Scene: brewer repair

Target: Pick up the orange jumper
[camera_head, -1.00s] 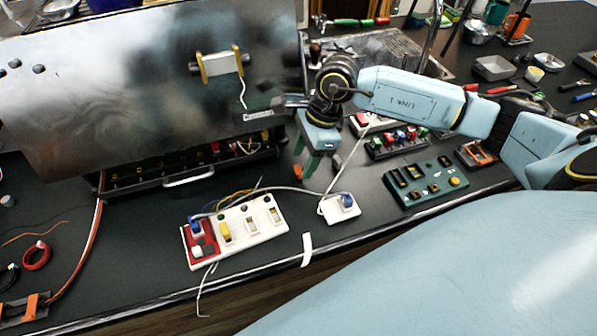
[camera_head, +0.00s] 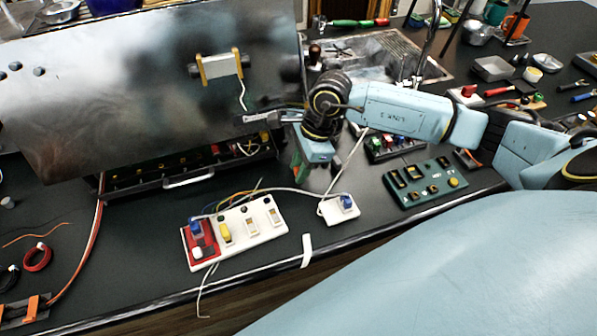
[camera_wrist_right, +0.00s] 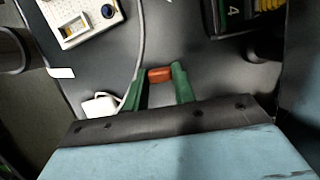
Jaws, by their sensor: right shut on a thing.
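The orange jumper (camera_wrist_right: 160,75) is a small orange block. In the right wrist view it sits between the green fingertips of my right gripper (camera_wrist_right: 162,77), which is shut on it. In the head view my right gripper (camera_head: 301,170) is just in front of the machine's open tray, its green fingers pointing down and left. The jumper is mostly hidden there by the fingers. I cannot tell how high the jumper is above the bench. My left gripper is not in view.
The machine's big metal panel (camera_head: 130,85) and open tray (camera_head: 190,176) are left of the gripper. A white switch strip (camera_head: 237,236) and a small white switch box (camera_head: 338,211) with a grey cable lie in front. A green board (camera_head: 425,184) is at the right.

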